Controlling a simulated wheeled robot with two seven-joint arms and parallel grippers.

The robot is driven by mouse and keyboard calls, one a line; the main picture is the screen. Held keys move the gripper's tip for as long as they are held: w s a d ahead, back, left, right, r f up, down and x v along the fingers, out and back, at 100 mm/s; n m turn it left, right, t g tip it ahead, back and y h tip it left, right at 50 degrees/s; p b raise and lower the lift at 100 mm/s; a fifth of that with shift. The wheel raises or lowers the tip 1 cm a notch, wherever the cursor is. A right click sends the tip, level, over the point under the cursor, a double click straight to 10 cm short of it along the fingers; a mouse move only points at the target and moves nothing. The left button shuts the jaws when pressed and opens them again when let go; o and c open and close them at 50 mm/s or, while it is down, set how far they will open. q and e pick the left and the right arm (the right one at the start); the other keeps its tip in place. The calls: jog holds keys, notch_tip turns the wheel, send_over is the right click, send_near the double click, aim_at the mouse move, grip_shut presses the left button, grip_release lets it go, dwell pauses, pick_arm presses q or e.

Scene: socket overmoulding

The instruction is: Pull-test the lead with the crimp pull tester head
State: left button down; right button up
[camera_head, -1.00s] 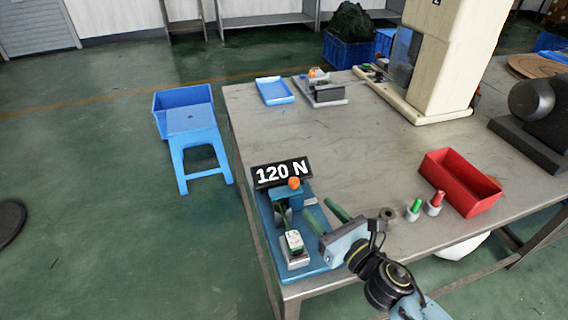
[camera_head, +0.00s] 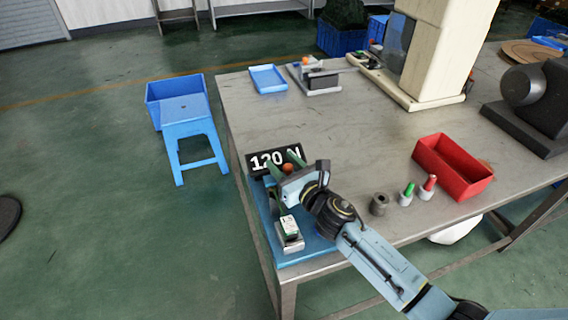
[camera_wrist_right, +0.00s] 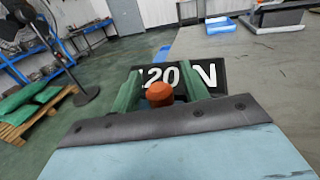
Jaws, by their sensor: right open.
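The pull tester has a blue base (camera_head: 312,249) at the table's near left corner and a black sign reading 120 N (camera_head: 257,162), which also shows in the wrist view (camera_wrist_right: 205,78). A small white and green part (camera_head: 289,226) sits in a grey block at its near end. The tester's orange knob (camera_head: 288,168) shows between my right gripper's green fingers (camera_head: 283,162). In the wrist view the orange knob (camera_wrist_right: 159,94) lies between the two open fingers (camera_wrist_right: 160,88), with a gap on each side. My right gripper hides the tester's middle. My left gripper is out of view.
Right of my arm stand a grey cylinder (camera_head: 379,204), a green-topped piece (camera_head: 407,194), a red-topped piece (camera_head: 428,187) and a red bin (camera_head: 452,168). A blue tray (camera_head: 268,79) and a grey fixture (camera_head: 316,82) are at the back. The table's middle is clear.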

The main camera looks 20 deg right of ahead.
jog(key=shift+c, duration=0.4)
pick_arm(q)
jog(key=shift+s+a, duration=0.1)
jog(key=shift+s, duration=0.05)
pick_arm(e)
grip_shut()
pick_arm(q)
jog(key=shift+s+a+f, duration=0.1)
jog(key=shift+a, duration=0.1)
pick_arm(e)
jog(key=shift+w+d, duration=0.15)
jog(key=shift+d, duration=2.2)
jog(key=shift+o, duration=0.4)
grip_release()
jog(key=shift+d, duration=0.1)
pick_arm(q)
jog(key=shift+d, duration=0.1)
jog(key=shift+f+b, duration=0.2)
jog(key=shift+b, duration=0.1)
pick_arm(e)
jog(key=v, duration=1.3)
jog(key=shift+s, duration=0.25)
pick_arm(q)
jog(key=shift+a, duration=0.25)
